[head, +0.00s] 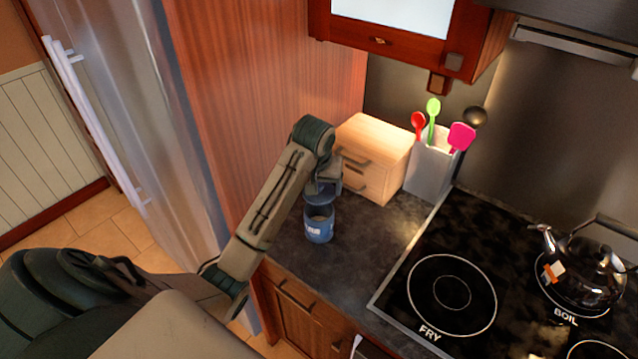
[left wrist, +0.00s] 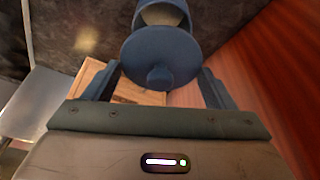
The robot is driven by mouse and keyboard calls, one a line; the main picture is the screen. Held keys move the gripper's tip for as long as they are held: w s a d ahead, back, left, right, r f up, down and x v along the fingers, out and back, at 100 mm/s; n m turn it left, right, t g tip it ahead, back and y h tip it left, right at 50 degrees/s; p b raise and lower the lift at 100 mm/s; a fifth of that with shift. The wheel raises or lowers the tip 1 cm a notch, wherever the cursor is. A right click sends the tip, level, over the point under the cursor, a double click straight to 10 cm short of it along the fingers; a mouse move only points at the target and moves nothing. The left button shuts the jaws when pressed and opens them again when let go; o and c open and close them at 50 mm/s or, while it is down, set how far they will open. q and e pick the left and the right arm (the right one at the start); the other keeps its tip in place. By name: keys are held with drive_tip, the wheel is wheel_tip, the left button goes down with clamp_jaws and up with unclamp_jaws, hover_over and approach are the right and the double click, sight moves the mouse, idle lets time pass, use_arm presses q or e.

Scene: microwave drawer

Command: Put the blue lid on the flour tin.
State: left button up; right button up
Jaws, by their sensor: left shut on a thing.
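The flour tin (head: 319,232) is a small blue can with white lettering, standing upright on the dark counter. Its open top shows, with pale contents inside. In the left wrist view the tin (left wrist: 178,32) is at the top, just beyond the lid. The blue lid (left wrist: 160,52) is a round disc with a knob, between the fingers of my left gripper (left wrist: 157,84). In the head view my left gripper (head: 322,188) is just above and behind the tin, shut on the lid, which is apart from the tin's rim. My right gripper is not in view.
A light wooden drawer box (head: 385,140) stands behind the gripper. A grey utensil holder (head: 430,172) with spoons is to its right. The black stove (head: 445,292) with a kettle (head: 585,265) is at the right. A tall wooden panel (head: 265,90) is at the left.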

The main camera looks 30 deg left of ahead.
use_arm(q)
drive_tip(key=shift+f, duration=2.65)
drive_tip(key=shift+f, duration=0.45)
idle(0.5)
drive_tip(key=o, duration=1)
drive_tip(key=shift+r, duration=3.5)
